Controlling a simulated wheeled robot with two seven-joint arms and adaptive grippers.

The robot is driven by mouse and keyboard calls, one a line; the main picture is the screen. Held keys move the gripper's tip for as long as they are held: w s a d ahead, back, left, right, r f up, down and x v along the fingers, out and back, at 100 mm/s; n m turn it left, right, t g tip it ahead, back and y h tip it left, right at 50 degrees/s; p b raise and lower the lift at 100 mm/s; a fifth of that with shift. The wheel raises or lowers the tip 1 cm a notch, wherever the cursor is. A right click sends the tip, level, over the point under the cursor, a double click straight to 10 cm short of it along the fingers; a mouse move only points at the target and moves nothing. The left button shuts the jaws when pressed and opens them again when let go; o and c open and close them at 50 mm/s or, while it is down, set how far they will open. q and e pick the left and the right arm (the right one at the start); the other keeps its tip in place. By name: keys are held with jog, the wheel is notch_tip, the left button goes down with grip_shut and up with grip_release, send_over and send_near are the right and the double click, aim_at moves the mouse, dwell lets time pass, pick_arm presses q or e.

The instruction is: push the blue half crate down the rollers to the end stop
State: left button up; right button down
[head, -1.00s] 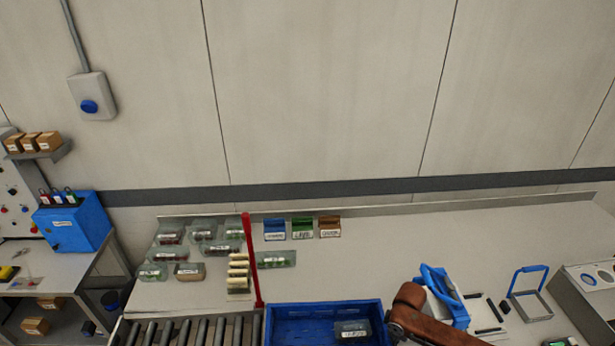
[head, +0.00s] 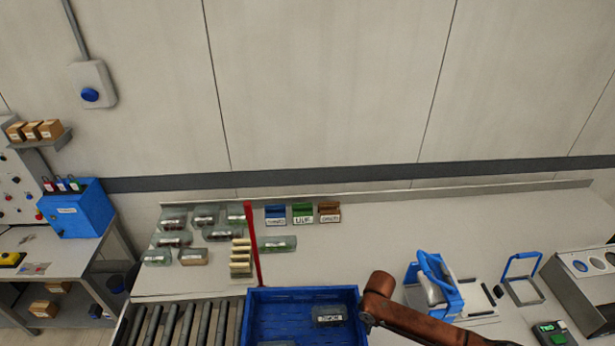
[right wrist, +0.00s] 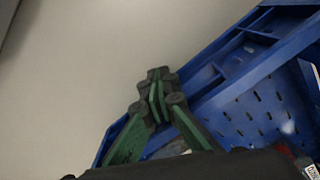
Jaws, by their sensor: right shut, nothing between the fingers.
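The blue half crate (head: 352,295) is at the bottom of the head view, partly cut off by the frame, with a dark labelled pack inside. Grey rollers (head: 190,322) run to the left from it. No end stop can be made out. My right arm comes in beside the crate's right side; its gripper is hidden or below the head view. In the right wrist view my right gripper (right wrist: 158,80) is shut and empty, its green fingers together beside the crate's blue wall (right wrist: 225,68). I cannot tell whether they touch it. My left gripper is out of view.
Several clear packs (head: 172,239) lie on the bench behind the rollers. A blue-handled holder (head: 435,285) and a metal box (head: 585,285) stand to the right.

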jog(key=shift+s+a+r+p, duration=0.15)
jog(key=shift+a+p, duration=0.6)
jog(key=shift+a, duration=1.9)
jog(key=shift+s+a+p, duration=0.15)
jog(key=shift+a+p, duration=0.2)
jog(key=shift+a, duration=1.05)
jog(key=shift+s+a+p, duration=0.1)
jog(key=shift+a+p, duration=0.2)
jog(key=shift+a, duration=1.1)
jog(key=shift+s+a+p, duration=0.2)
jog(key=shift+a+p, duration=0.1)
jog(key=shift+a, duration=2.25)
jog(key=shift+s+a, duration=0.15)
jog(key=shift+a, duration=2.05)
jog(key=d+r+p, duration=0.3)
jog(key=r+p, duration=0.5)
jog(key=r, duration=0.3)
jog(key=shift+r, duration=0.4)
jog(key=shift+d, duration=0.1)
